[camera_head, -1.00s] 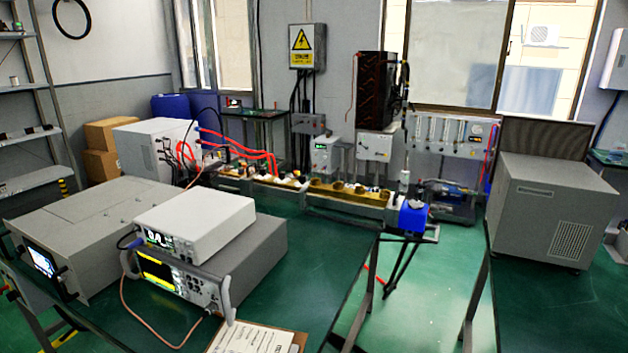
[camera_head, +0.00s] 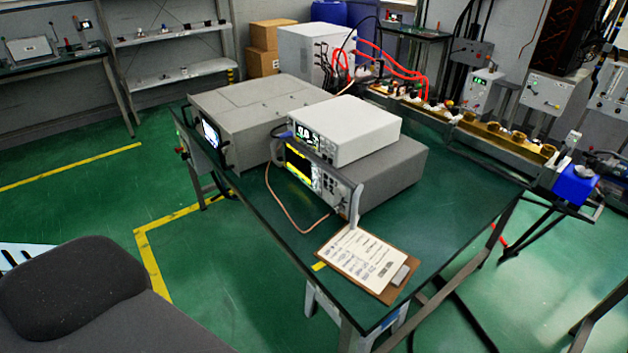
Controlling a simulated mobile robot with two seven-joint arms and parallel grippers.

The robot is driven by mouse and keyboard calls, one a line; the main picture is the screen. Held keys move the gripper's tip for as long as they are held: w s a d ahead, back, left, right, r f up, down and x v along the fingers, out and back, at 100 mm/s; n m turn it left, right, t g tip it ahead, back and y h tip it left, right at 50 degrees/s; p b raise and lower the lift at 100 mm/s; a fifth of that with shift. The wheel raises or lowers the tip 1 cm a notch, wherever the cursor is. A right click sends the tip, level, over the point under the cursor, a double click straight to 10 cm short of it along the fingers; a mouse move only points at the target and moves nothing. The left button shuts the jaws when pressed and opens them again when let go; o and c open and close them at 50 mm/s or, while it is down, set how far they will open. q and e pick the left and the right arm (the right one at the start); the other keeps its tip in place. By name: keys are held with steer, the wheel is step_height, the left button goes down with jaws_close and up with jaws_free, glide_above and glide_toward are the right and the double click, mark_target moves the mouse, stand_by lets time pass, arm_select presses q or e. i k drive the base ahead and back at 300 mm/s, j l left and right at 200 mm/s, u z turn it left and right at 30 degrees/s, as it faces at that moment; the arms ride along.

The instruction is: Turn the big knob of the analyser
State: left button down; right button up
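The analyser (camera_head: 400,178) is a grey box instrument on the green-topped table, with a yellow-lit screen (camera_head: 298,166) and small buttons on its front. Its front faces the lower left of the view. The big knob is too small to pick out clearly among the controls on the right part of the front panel (camera_head: 338,192). A white instrument (camera_head: 345,128) with a lit display rests on top of the analyser. Neither of my grippers is in view.
A clipboard (camera_head: 398,286) with paper lies near the table's front corner. A large grey unit (camera_head: 245,110) stands left of the analyser. A dark grey chair (camera_head: 72,288) is at lower left. Green floor (camera_head: 225,270) is open between chair and table (camera_head: 455,215).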

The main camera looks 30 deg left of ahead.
mark_target(340, 191)
steer(key=k+u, duration=0.4)
steer(key=k+j+u, duration=0.15)
steer(key=u, duration=0.2)
